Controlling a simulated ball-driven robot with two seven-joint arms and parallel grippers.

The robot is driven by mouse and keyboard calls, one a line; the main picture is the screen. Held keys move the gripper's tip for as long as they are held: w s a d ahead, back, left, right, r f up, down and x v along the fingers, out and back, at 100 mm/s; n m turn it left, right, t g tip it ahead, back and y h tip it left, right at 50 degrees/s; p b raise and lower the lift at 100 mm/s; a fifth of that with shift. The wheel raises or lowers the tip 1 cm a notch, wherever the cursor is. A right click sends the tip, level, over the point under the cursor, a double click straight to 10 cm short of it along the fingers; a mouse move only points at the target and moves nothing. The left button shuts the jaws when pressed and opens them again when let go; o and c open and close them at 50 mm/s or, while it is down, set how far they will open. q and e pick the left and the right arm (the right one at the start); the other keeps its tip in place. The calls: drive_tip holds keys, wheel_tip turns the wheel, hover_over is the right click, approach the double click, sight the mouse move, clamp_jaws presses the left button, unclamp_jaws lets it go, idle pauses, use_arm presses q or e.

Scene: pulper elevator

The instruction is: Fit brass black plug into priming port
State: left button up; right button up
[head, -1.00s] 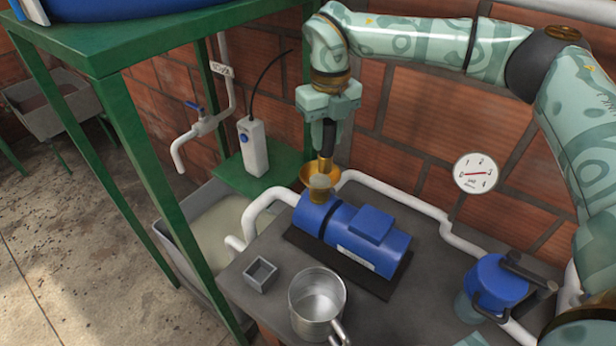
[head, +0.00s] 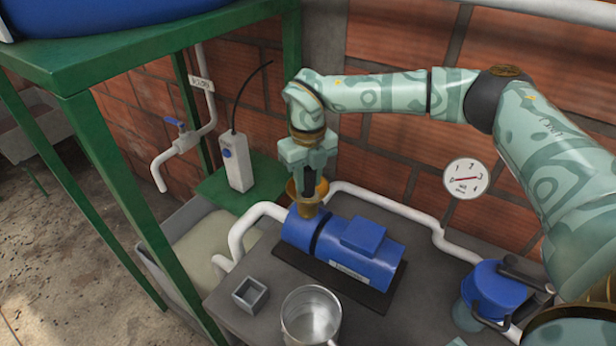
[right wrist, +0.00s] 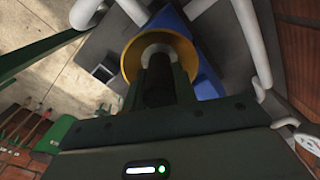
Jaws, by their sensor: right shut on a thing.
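My right gripper (head: 306,196) is shut on the black-handled brass plug and points down at the pump's left end. In the right wrist view, the plug's black grip (right wrist: 158,85) shows between the fingers. The priming port is a brass funnel-like cup (head: 324,188) with a brass neck (head: 308,209) on top of the blue pump (head: 345,245). The fingers reach down to the cup's mouth. The cup's golden rim (right wrist: 131,62) surrounds the plug's far end in the right wrist view. The plug's lower end is hidden, so its seating cannot be told. My left gripper is out of view.
A metal jug (head: 311,318) and small grey square box (head: 250,294) stand at the bench front. A blue-lidded strainer (head: 494,288) is at right. White pipes (head: 385,204) run behind the pump. A green stand (head: 95,150) rises at left.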

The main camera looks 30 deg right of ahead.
drive_tip(key=o, duration=1)
drive_tip(key=shift+f, duration=0.1)
wheel_tip(320, 180, up, 12)
drive_tip(key=shift+r+p, duration=0.1)
drive_tip(key=shift+p, duration=0.75)
drive_tip(key=shift+r, duration=0.1)
